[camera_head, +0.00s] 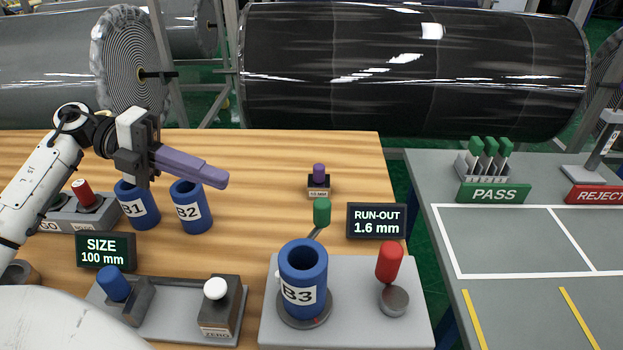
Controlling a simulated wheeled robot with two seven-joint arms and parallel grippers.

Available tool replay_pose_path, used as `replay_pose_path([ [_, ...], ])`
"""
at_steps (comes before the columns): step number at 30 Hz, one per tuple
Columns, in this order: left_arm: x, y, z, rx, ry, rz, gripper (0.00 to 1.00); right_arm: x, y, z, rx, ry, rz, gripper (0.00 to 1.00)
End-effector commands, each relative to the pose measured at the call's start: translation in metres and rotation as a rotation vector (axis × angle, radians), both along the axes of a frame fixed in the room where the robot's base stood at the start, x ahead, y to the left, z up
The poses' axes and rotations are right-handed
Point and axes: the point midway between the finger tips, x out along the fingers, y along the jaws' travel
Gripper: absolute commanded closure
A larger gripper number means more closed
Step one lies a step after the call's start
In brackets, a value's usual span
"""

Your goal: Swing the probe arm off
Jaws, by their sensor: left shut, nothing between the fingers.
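The probe arm (315,230) is a thin grey lever with a green knob (322,211), behind the blue cylinder B3 (303,268). Its lower end is hidden behind B3, so I cannot tell whether it touches. B3 stands upright on a round seat on the grey run-out fixture (350,330). The run-out display (376,221) reads 1.6 mm. My left gripper (218,179) has purple fingers, shut and empty, pointing right above B2, to the left of the green knob and apart from it. My right gripper is not in view.
Blue cylinders B1 (137,205) and B2 (190,212) stand at left. A red-handled lever (390,262) stands right of B3. The size gauge (165,320) is front left, its display (104,251) reading 100 mm. A small purple-knobbed block (319,182) stands behind. Bare wood lies between B2 and the knob.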

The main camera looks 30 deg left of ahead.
Motion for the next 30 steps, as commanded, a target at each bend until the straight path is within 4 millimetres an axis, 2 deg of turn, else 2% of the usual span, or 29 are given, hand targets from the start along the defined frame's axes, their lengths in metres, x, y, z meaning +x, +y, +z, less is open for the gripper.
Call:
replay_pose_path([
  [4,0.0,0.0,0.0,0.0,0.0,0.0,1.0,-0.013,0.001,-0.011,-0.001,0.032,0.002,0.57],
  [11,0.002,-0.007,-0.002,-0.001,0.001,-0.002,1.0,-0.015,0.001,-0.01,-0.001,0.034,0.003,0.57],
  [14,0.007,-0.019,-0.005,-0.003,0.001,-0.003,1.0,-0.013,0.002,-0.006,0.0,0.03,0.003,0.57],
  [26,0.038,-0.092,-0.029,-0.002,-0.002,-0.003,1.0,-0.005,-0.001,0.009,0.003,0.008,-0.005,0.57],
  [30,0.046,-0.111,-0.027,-0.002,-0.002,-0.003,1.0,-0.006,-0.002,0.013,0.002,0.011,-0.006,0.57],
])
